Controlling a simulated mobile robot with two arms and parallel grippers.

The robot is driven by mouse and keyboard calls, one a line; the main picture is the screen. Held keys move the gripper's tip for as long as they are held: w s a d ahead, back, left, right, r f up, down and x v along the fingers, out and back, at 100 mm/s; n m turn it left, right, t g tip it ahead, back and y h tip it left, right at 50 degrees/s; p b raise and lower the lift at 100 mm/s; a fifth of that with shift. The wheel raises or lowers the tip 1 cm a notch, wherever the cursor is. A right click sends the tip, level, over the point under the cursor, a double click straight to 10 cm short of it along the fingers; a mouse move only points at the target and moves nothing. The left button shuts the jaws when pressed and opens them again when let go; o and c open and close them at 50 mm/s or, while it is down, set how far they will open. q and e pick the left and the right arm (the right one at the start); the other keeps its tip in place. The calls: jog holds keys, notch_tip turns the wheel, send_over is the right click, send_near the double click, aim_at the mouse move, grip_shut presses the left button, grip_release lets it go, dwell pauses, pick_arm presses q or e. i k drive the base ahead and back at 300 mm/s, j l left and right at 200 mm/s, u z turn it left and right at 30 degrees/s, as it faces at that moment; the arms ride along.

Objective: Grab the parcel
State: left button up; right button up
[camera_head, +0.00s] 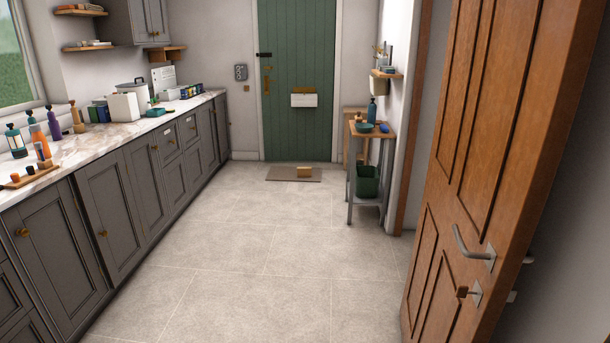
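A small tan box that looks like the parcel (305,172) sits on the grey-brown doormat (280,175) at the far end of the room. The mat lies on the floor in front of the green door (298,60), which is shut. A white item (304,100) shows at the door's letter slot. Neither of my grippers shows in the head view, so their state is hidden.
Grey cabinets with a marble counter (60,157) run along the left wall. An open wooden door (470,150) stands at the right foreground. A small wooden-topped stand (383,131) holds a green bin (367,181) at the back right. The tiled floor (270,240) between is clear.

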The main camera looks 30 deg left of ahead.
aim_at(302, 172)
jog(key=i+j+u, duration=0.35)
jog(key=i, duration=0.35)
jog(key=i+j+u, duration=0.35)
jog(key=i, duration=0.4)
jog(key=i+u, duration=0.35)
jog(key=i, duration=4.85)
